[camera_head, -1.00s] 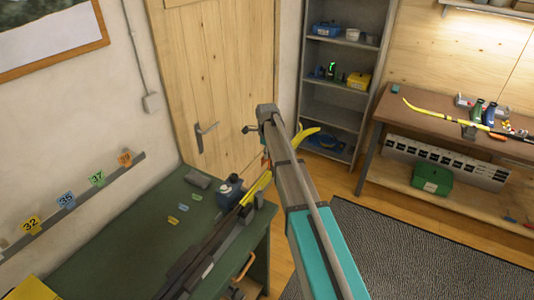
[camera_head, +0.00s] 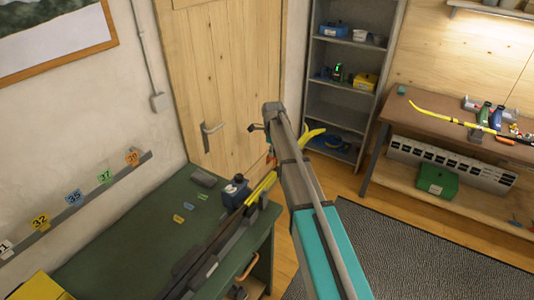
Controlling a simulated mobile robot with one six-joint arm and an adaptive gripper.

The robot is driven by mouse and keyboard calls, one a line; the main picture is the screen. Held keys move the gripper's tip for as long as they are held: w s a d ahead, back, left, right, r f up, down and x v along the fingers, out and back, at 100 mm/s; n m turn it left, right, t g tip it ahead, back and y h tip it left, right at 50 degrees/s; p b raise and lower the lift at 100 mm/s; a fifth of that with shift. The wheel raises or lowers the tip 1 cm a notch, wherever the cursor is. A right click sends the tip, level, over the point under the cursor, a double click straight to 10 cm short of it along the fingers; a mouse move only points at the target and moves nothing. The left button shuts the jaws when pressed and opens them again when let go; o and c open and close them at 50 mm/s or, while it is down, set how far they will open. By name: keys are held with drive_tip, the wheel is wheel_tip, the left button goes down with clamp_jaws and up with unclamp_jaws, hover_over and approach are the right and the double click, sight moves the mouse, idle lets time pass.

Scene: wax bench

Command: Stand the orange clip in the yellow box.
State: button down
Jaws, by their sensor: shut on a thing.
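My gripper (camera_head: 268,146) hangs by the far end of my arm and is mostly hidden behind it. A small orange piece, the orange clip (camera_head: 269,158), shows at the left edge of my arm, where the gripper is shut on it. Its lower part and tilt cannot be made out. A yellow box (camera_head: 38,287) is cut off at the bottom left corner, by the green bench. Another yellow box (camera_head: 365,82) stands on the shelf at the back; its inside cannot be made out.
Numbered clips hang on a wall rail (camera_head: 100,189). A brown workbench (camera_head: 440,125) stands right. Floor with a dark mat (camera_head: 420,255) is open.

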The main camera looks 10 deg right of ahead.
drive_tip(key=s+f+n+b, duration=0.2)
drive_tip(key=s+n, duration=0.3)
drive_tip(key=s, duration=1.2)
drive_tip(key=shift+s+d, duration=0.2)
drive_tip(key=shift+d, duration=0.15)
drive_tip(key=shift+a+f, duration=0.1)
drive_tip(key=shift+a, duration=0.05)
